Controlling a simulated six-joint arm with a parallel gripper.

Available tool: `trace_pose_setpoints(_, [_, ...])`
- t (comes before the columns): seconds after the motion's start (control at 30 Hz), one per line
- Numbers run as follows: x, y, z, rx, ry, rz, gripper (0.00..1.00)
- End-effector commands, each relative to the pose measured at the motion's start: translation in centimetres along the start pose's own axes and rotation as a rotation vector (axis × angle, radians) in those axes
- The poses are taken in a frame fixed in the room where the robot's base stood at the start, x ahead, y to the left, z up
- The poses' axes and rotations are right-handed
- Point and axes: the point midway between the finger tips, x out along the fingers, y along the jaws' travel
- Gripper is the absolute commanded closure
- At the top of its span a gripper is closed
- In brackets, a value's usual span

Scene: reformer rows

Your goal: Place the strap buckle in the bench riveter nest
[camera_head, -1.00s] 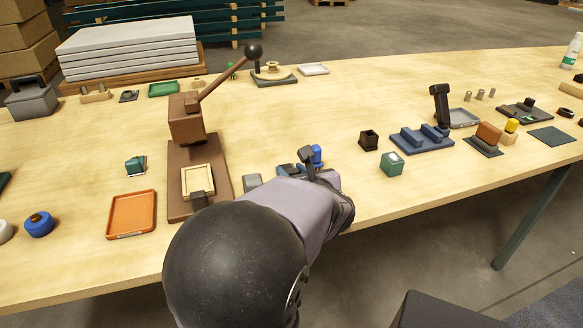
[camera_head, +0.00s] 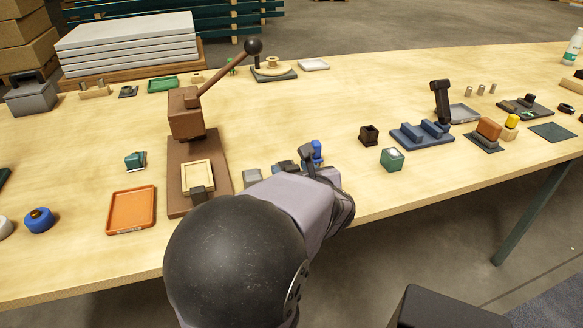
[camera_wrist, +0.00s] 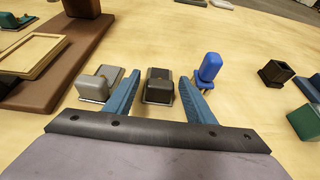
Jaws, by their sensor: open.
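The bench riveter (camera_head: 188,120) is a brown press with a long lever and black knob. Its nest (camera_head: 197,175) is a cream, square-rimmed tray on the brown base; the nest also shows at the left of the wrist view (camera_wrist: 30,55). My gripper (camera_wrist: 158,79) is open, its two blue fingers either side of a dark piece with a raised block (camera_wrist: 159,86), with nothing gripped. A similar grey piece (camera_wrist: 93,88) lies just left of the fingers, and a blue-topped piece (camera_wrist: 209,67) stands just right. I cannot tell for certain which is the strap buckle; the dark one lies between the fingers.
An orange tray (camera_head: 132,209) and a teal piece (camera_head: 135,160) lie left of the riveter. A dark cup (camera_head: 369,135), a green block (camera_head: 391,159) and a blue fixture (camera_head: 422,135) stand to the right. The bench middle behind my gripper is clear.

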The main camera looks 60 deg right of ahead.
Motion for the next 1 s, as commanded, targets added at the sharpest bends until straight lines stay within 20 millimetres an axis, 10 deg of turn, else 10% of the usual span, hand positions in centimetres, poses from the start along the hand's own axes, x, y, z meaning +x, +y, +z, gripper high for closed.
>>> trace_pose_setpoints(0.5, [-6.5, 0.2, 0.0, -0.001, -0.002, -0.005, 0.50])
trace_pose_setpoints(1.0, [-7.1, 0.3, -0.2, -0.001, -0.001, -0.001, 0.61])
